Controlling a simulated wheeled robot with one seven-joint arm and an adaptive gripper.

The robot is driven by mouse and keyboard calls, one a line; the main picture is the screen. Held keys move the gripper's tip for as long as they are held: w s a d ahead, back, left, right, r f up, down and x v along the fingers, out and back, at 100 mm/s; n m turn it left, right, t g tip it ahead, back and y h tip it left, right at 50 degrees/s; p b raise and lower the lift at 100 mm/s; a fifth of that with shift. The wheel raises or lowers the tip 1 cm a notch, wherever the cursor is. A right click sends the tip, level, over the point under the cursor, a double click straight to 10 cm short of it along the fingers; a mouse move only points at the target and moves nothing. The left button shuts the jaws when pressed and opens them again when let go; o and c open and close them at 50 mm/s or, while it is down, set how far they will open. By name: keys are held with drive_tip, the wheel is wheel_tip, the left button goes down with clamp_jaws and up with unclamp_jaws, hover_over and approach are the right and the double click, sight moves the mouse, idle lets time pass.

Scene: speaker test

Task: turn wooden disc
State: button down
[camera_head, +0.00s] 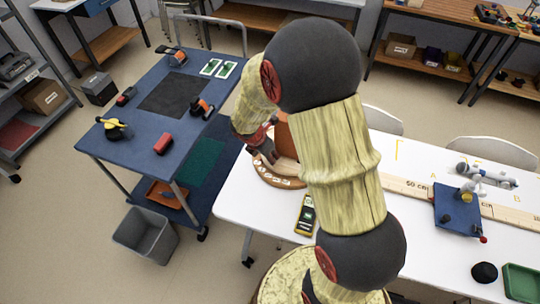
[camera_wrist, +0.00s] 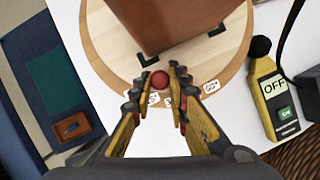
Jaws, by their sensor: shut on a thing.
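The wooden disc (camera_wrist: 103,62) lies on the white table, with angle labels along its near rim. It also shows in the head view (camera_head: 270,178), partly hidden behind my arm. A brown box (camera_wrist: 165,22) stands on the disc. A red knob (camera_wrist: 159,79) sits near the disc's near edge. My gripper (camera_wrist: 158,90) is shut on the red knob, with one finger on each side. In the head view my gripper (camera_head: 262,143) is at the disc, beside the brown box (camera_head: 286,136), and its fingertips are hard to make out.
A yellow-black meter (camera_wrist: 272,95) marked OFF lies right of the disc. A blue cart (camera_head: 140,150) with tools stands to the left, with a grey bin (camera_head: 147,235) below. A ruler board (camera_head: 410,190) and a blue block (camera_head: 457,212) are on the table's right.

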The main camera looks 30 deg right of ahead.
drive_tip(key=shift+s, duration=0.1)
drive_tip(key=shift+s+d+r+n+t+p, duration=0.1)
drive_tip(key=shift+s+n+t+p, duration=0.05)
drive_tip(key=shift+s+n+p, duration=0.25)
drive_tip(key=shift+s+d+r+n+t+p, duration=0.1)
drive_tip(key=shift+s+n+t+p, duration=0.05)
drive_tip(key=shift+s+n+p, duration=0.2)
drive_tip(key=shift+s+d+f+n+y+p, duration=0.2)
drive_tip(key=shift+s+n+y+p, duration=0.1)
drive_tip(key=shift+s+n, duration=0.3)
drive_tip(key=c, duration=1.7)
unclamp_jaws()
drive_tip(key=shift+w+t, duration=0.1)
drive_tip(key=shift+t, duration=0.2)
drive_tip(key=v, duration=1.2)
